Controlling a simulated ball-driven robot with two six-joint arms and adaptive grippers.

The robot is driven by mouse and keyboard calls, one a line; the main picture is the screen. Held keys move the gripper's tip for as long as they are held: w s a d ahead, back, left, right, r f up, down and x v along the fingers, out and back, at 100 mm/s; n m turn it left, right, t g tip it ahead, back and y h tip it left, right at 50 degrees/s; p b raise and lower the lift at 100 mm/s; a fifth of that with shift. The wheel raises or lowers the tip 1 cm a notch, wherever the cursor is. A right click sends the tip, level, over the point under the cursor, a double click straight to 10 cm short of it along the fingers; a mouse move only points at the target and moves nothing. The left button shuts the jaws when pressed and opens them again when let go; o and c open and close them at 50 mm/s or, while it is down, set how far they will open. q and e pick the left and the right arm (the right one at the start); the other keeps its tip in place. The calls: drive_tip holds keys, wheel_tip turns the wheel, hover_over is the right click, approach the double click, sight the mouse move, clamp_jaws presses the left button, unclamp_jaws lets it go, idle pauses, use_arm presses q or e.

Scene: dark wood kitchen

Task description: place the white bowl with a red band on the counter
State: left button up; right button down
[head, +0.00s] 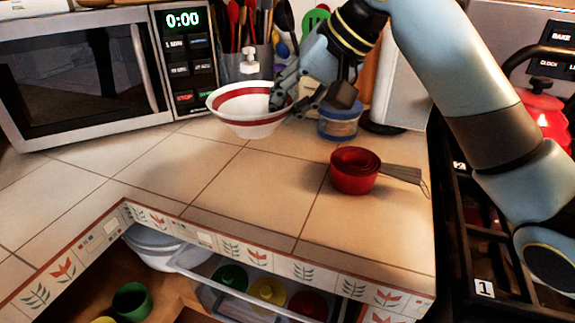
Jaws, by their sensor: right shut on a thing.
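The white bowl with a red band (240,117) is at the back of the tiled counter (235,175), in front of the microwave's right end. It looks upright. Its base is at or very near the tiles; I cannot tell whether it touches. My right gripper (285,95) reaches in from the upper right and is shut on the bowl's right rim. One finger shows against the inside of the bowl. My left gripper is not in view.
A microwave (85,75) stands at the back left. A stove (500,240) is at the right. An open drawer (250,290) lies below. The left and front tiles are clear.

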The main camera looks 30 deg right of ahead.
sight(263, 129)
drive_tip(key=m+h+p, duration=0.1)
drive_tip(key=p, duration=0.1)
drive_tip(key=d+m+p, duration=0.1)
drive_tip(key=p, duration=0.1)
drive_tip(key=w+m+t+h+p, duration=0.1)
drive_tip(key=m+p, duration=0.1)
drive_tip(key=shift+d+r+h, duration=0.2)
drive_tip(key=shift+r+h, duration=0.1)
drive_tip(key=s+a+f+m+h+p, duration=0.1)
drive_tip(key=s+a+f+m+p, duration=0.1)
drive_tip(key=s+a+p, duration=0.3)
drive_tip(key=w+f, duration=0.2)
drive_tip(key=w, duration=0.2)
drive_tip(key=w+f, duration=0.2)
drive_tip(key=w, duration=0.2)
drive_tip(key=w+f+p, duration=0.1)
drive_tip(key=w+f, duration=0.2)
drive_tip(key=shift+w+a, duration=0.4)
drive_tip(key=shift+f, duration=2)
drive_tip(key=c, duration=1.4)
unclamp_jaws()
drive_tip(key=shift+s+r, duration=0.1)
drive_tip(key=p+v, duration=0.1)
drive_tip(key=v, duration=1.1)
